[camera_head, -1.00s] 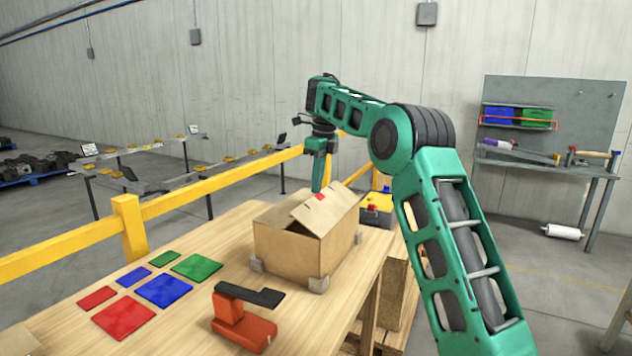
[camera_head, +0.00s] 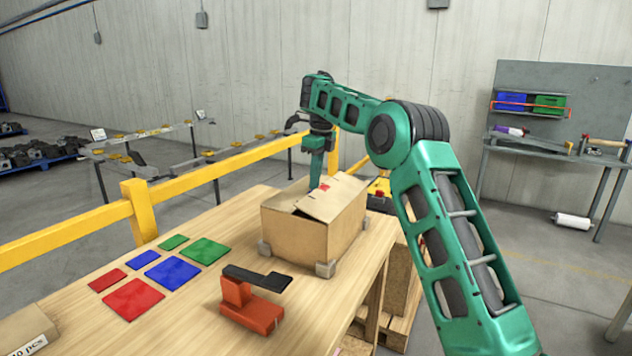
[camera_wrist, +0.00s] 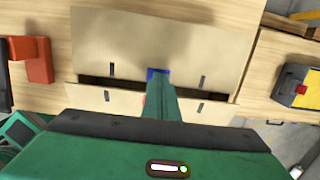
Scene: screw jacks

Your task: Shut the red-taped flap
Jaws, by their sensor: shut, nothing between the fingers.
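The cardboard box (camera_head: 293,237) stands on the wooden table. Its red-taped flap (camera_head: 333,200) lies low over the top, slightly tilted, with a dark opening at its front edge. The red tape (camera_head: 324,187) is near its edge. In the wrist view, a blue-taped flap (camera_wrist: 150,35) faces the other flap (camera_wrist: 100,98) across a narrow dark gap; only a sliver of red tape (camera_wrist: 144,100) shows beside my finger. My gripper (camera_head: 315,185) is shut and empty, pointing down at the box top by the red tape. Whether it touches a flap is unclear.
An orange-red clamp-like object (camera_head: 250,303) with a black arm stands in front of the box. Red, blue and green plates (camera_head: 170,272) lie to the left. A yellow rail (camera_head: 230,161) runs behind the table. Grey corner blocks (camera_head: 325,269) hold the box.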

